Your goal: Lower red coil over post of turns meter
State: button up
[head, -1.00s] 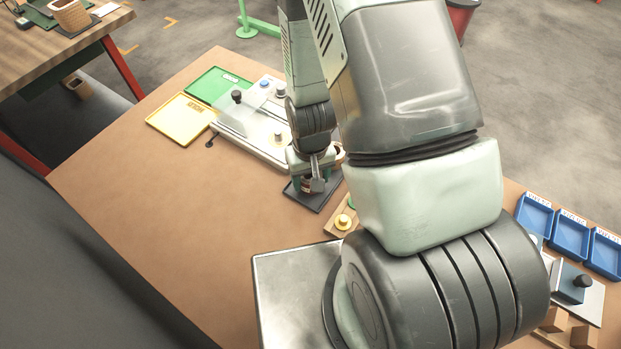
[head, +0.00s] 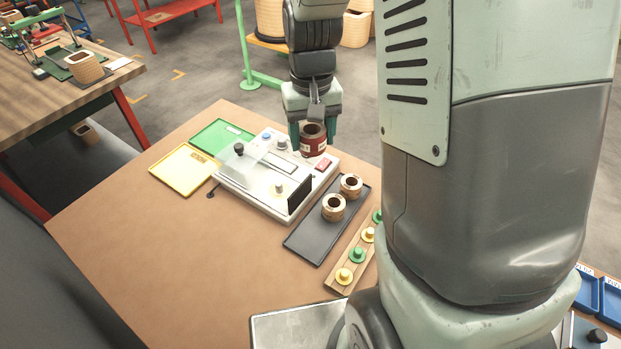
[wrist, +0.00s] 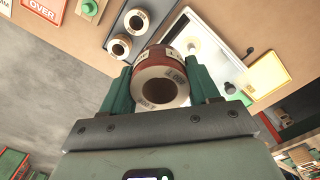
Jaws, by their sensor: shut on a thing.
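The red coil (head: 313,147) is held between the green fingers of my gripper (head: 314,130), above the back right part of the turns meter. In the wrist view the red coil (wrist: 163,68) is gripped at its sides, its round hole facing the camera. The turns meter (head: 232,182) is a white box with a clear plate, a black knob, a blue button and a red display. A short pale post (head: 279,188) stands on its near part, to the left of and nearer than the coil. The coil is apart from this post.
A dark tray (head: 298,242) holds two brown coils (head: 333,207). A wooden strip with green and yellow pegs (head: 357,255) lies nearer. Yellow (head: 181,170) and green (head: 221,136) trays lie left of the meter. A black upright panel (head: 300,194) stands at the meter's near right edge.

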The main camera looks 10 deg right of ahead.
jog(key=w+r, duration=0.3)
jog(key=r, duration=0.4)
jog(key=n, duration=0.7)
send_over(279, 184)
notch_tip(279, 184, down, 19)
jog(key=shift+r, duration=0.1)
jog(key=shift+a+f, duration=0.1)
jog(key=shift+f, duration=2.4)
jog(key=shift+f, duration=0.15)
jog(key=shift+f, duration=1.3)
jog(key=o, duration=1.4)
